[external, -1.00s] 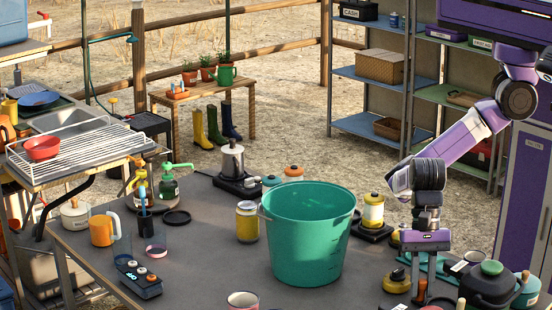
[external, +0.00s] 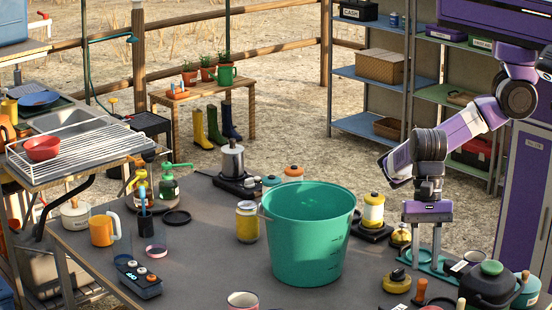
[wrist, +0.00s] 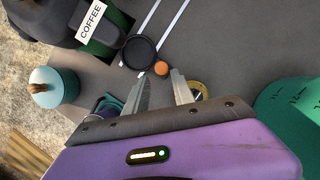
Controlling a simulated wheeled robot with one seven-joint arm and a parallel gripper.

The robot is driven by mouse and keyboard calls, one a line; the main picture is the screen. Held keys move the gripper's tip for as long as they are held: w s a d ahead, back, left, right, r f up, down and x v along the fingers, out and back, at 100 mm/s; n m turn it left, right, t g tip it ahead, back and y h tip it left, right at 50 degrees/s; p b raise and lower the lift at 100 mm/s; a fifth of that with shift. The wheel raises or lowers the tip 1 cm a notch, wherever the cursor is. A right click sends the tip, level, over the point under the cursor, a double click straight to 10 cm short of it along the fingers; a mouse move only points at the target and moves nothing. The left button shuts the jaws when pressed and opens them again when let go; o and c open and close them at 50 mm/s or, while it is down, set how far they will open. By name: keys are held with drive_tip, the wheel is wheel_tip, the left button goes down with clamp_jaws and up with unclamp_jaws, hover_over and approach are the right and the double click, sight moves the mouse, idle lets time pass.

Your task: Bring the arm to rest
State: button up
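My gripper (external: 426,262) hangs above the right side of the grey table, pointing down, with its purple body on top. Its two fingers are apart with nothing held between them. In the wrist view the fingers (wrist: 163,90) also show a clear gap. The arm reaches in from the right, bent at the elbow. An orange-handled item (external: 421,287) stands on the table below the gripper; its orange top (wrist: 161,68) shows ahead of the fingertips in the wrist view.
A large green bucket (external: 308,240) stands left of my gripper. A yellow-black lidded piece (external: 397,281) sits below it. A dark pot (external: 487,286) and a teal pot (external: 527,290) stand at right. A yellow lantern-like jar (external: 373,212) stands behind the bucket.

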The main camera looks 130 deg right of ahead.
drive_tip(key=shift+v, duration=0.8)
